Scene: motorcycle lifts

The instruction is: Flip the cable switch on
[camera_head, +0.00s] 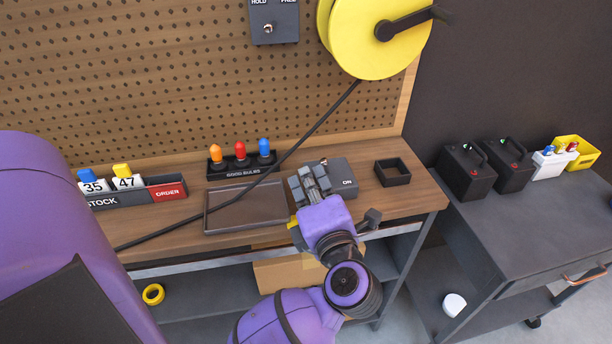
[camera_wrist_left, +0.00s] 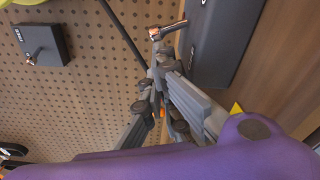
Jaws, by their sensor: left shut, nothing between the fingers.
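A grey switch box (camera_head: 340,176) marked ON lies on the workbench. It also shows in the left wrist view (camera_wrist_left: 222,45), with a metal toggle lever (camera_wrist_left: 168,30) sticking out from its side edge. My left gripper (camera_head: 310,178) is shut and empty at the left side of the box and hides part of it. In the left wrist view its fingertips (camera_wrist_left: 157,58) are close to the lever; I cannot tell whether they touch it. My right gripper is not in view.
A grey HOLD/FREE box (camera_head: 275,25) and a yellow reel (camera_head: 365,40) are on the pegboard. The reel's black cable (camera_head: 310,130) runs down across the bench. A dark tray (camera_head: 245,205), a bulb rack (camera_head: 240,170) and a small black bin (camera_head: 392,172) are nearby.

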